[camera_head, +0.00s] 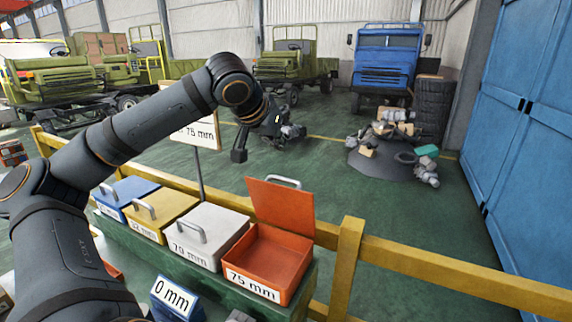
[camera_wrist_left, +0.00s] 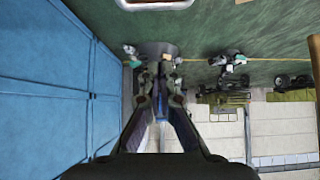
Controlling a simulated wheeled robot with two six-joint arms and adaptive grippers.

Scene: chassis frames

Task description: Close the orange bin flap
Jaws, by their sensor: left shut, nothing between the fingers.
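The orange bin (camera_head: 262,262), labelled 75 mm, stands at the right end of a row of bins. Its flap (camera_head: 280,208) is raised at the back, with a grey handle along its top edge, and the bin's inside looks empty. In the left wrist view a pale handle (camera_wrist_left: 155,4) is cut by the top edge. My left gripper (camera_head: 288,132) is shut and empty, above and behind the flap in the picture, and apart from it. Its fingers also show in the wrist view (camera_wrist_left: 161,98). My right gripper is not in view.
White (camera_head: 208,236), yellow (camera_head: 163,214) and blue (camera_head: 124,193) bins sit left of the orange one, lids down. A yellow rail (camera_head: 440,276) with a post (camera_head: 347,262) runs behind and right. A sign (camera_head: 196,133) stands behind the bins. A 0 mm block (camera_head: 174,299) is in front.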

